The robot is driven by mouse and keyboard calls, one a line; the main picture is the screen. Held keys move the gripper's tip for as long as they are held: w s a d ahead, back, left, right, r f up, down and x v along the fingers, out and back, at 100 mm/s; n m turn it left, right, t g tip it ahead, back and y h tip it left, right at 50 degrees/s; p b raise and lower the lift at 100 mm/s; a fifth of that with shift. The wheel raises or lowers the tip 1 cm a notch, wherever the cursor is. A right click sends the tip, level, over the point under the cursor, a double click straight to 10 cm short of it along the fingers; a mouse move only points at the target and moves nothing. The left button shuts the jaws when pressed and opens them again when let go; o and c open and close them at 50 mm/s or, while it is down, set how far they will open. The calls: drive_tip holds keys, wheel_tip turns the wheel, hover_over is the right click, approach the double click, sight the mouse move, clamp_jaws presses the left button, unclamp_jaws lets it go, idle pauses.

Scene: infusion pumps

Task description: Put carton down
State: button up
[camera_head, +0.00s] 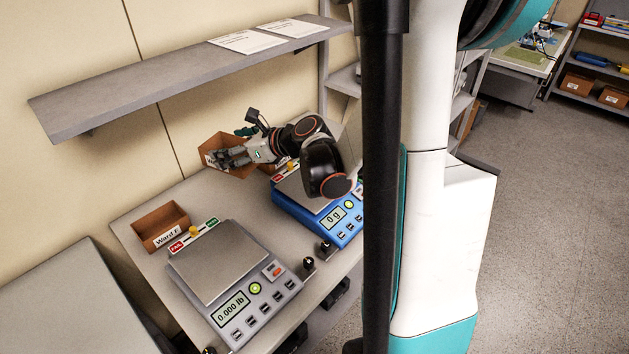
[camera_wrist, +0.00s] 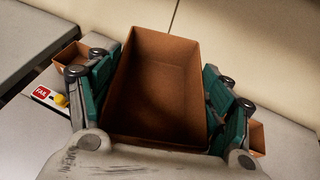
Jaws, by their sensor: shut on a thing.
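My gripper (camera_head: 232,156) is shut on an open brown carton (camera_wrist: 160,85). In the wrist view its teal fingers lie along the carton's two long sides, and the carton's inside looks empty. In the head view the held carton (camera_head: 212,142) is at the back of the bench near the wall, with a white label on its front. It looks tilted and raised above the bench (camera_head: 120,222), but I cannot tell how high. My gripper and arm hide part of it.
A brown "Ward E" carton (camera_head: 160,228) stands behind the grey scale (camera_head: 222,262), which reads 0.000 lb. A blue scale (camera_head: 325,222) reading 0 g is under my arm. Another carton (camera_wrist: 257,137) is partly hidden. A shelf (camera_head: 180,78) with papers hangs above.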

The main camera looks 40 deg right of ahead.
drive_tip(key=s+d+r+n+y+p, duration=0.1)
drive_tip(key=s+d+r, duration=0.35)
drive_tip(key=d, duration=0.45)
drive_tip(key=s+d+r+n+y+p, duration=0.1)
drive_tip(key=s+d+r, duration=0.4)
drive_tip(key=d, duration=0.5)
drive_tip(key=shift+g, duration=0.4)
drive_tip(key=f+b, duration=0.2)
drive_tip(key=f, duration=0.5)
drive_tip(key=s+f+b, duration=0.1)
drive_tip(key=f+b, duration=0.1)
drive_tip(key=f, duration=0.5)
drive_tip(key=f+b, duration=0.3)
drive_tip(key=f, duration=0.4)
drive_tip(key=shift+s+a, duration=0.15)
drive_tip(key=shift+s, duration=0.15)
drive_tip(key=shift+f, duration=0.2)
drive_tip(key=o, duration=1.1)
drive_tip(key=shift+r, duration=0.15)
drive_tip(key=p+v, duration=0.3)
drive_tip(key=v, duration=0.9)
drive_tip(key=shift+a+r, duration=0.1)
